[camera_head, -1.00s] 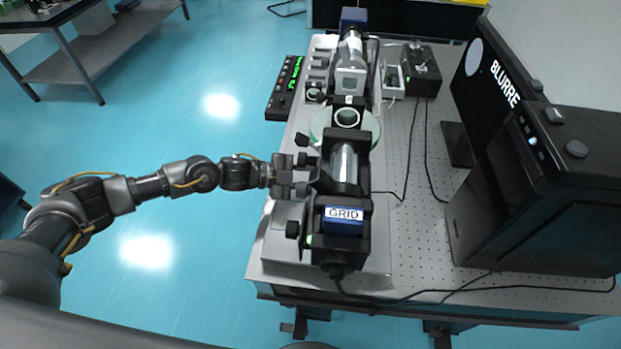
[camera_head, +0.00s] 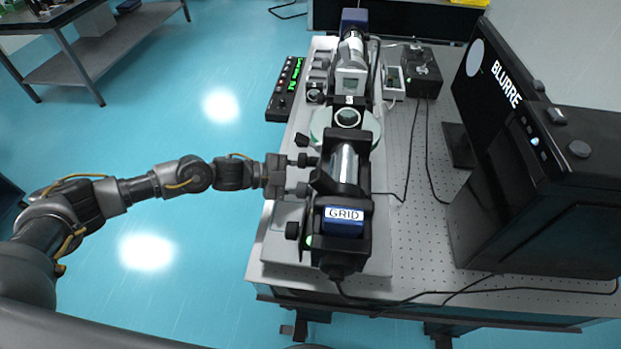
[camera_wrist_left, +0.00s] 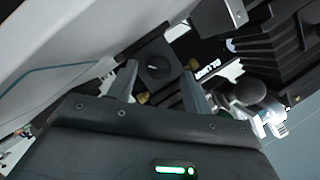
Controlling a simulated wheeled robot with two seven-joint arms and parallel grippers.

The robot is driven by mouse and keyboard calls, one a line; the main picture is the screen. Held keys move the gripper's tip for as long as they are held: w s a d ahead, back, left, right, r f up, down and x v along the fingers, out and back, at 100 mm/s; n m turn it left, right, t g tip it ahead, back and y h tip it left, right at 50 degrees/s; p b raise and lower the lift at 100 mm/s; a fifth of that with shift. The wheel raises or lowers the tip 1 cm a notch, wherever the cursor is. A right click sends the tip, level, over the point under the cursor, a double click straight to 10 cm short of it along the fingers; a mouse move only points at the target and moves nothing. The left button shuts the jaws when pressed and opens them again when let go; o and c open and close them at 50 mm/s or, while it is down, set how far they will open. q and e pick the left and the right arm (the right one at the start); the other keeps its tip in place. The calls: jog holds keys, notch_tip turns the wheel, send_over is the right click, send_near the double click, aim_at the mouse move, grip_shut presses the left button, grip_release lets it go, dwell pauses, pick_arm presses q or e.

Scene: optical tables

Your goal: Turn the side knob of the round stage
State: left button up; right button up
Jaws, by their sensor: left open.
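The round stage (camera_head: 325,122) is a pale glass-like disc in the middle of the black optical assembly in the head view. A small black knob (camera_head: 302,140) sticks out at its left side. My left gripper (camera_head: 297,174) comes in from the left, just nearer than this knob, against the assembly's left side. In the left wrist view, the open fingers (camera_wrist_left: 160,78) stand apart with a dark square block with a round face (camera_wrist_left: 157,67) showing between and beyond them. I cannot tell whether this is the stage's knob. Gaps show on both sides of it. My right gripper is not in view.
Another black knob (camera_head: 292,230) sits nearer, beside the GRID block (camera_head: 343,218). A control box with green digits (camera_head: 287,88) lies at the table's left edge. A monitor (camera_head: 490,70) and a black case (camera_head: 545,190) stand right. Cables cross the perforated table (camera_head: 415,215).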

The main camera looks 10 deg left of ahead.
pick_arm(q)
jog(key=b+v, duration=0.2)
jog(key=v, duration=0.7)
jog(key=shift+a+b, duration=0.2)
jog(key=shift+b, duration=0.2)
jog(key=shift+s, duration=0.15)
